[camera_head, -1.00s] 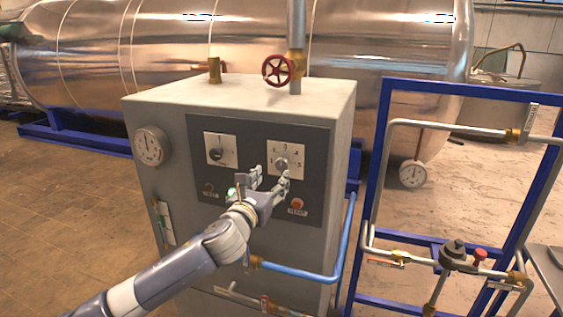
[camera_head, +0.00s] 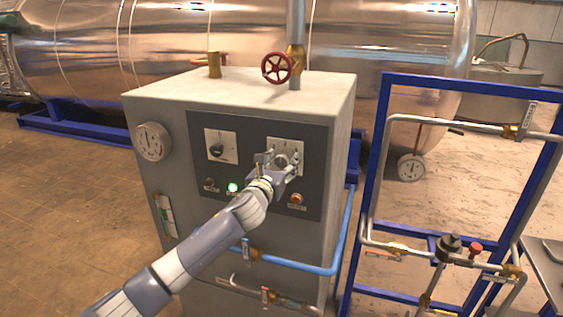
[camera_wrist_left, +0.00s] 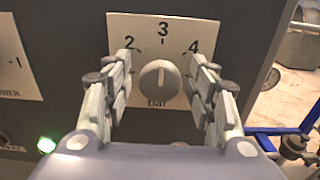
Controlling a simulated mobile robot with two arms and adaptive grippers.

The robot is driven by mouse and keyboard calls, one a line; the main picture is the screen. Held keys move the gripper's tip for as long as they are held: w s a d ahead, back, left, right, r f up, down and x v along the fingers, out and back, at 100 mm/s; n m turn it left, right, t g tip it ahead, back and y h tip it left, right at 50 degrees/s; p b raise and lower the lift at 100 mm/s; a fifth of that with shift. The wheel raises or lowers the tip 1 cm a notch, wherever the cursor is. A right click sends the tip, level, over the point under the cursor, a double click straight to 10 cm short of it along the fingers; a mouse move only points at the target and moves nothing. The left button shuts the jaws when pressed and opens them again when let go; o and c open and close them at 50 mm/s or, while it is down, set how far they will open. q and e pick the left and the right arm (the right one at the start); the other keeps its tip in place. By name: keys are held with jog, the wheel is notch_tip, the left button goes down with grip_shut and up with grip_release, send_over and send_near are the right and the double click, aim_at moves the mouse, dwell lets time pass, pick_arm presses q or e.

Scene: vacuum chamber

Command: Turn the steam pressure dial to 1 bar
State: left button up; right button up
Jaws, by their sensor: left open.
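The steam pressure dial is a round grey knob (camera_wrist_left: 159,80) on a white plate (camera_wrist_left: 215,27) marked 2, 3, 4 and "bar" in the left wrist view. The knob's dark pointer line points up, near 3. My left gripper (camera_wrist_left: 160,88) is open, with one finger on each side of the knob; I cannot tell whether they touch it. In the head view the left gripper (camera_head: 277,160) is in front of the right-hand plate (camera_head: 285,141) of the panel and partly hides the dial. The lower marks on the plate are hidden. My right gripper is not in view.
The grey cabinet (camera_head: 240,95) carries a second dial (camera_head: 217,150) to the left, a lit green light (camera_head: 232,188) and an orange button (camera_head: 296,198) below. A red valve wheel (camera_head: 277,68) is above. A blue frame (camera_head: 372,190) stands at right.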

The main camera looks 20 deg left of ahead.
pick_arm(q)
jog(key=shift+c, duration=0.2)
jog(key=c, duration=1)
jog(key=n, duration=0.4)
jog(key=shift+n, duration=0.4)
jog(key=n, duration=0.5)
jog(key=shift+d+n, duration=0.1)
jog(key=shift+n, duration=0.2)
jog(key=n+b, duration=0.1)
jog(key=n, duration=0.3)
jog(key=shift+r+n+b, duration=0.1)
jog(key=shift+n+b, duration=0.2)
jog(key=shift+n, duration=2.5)
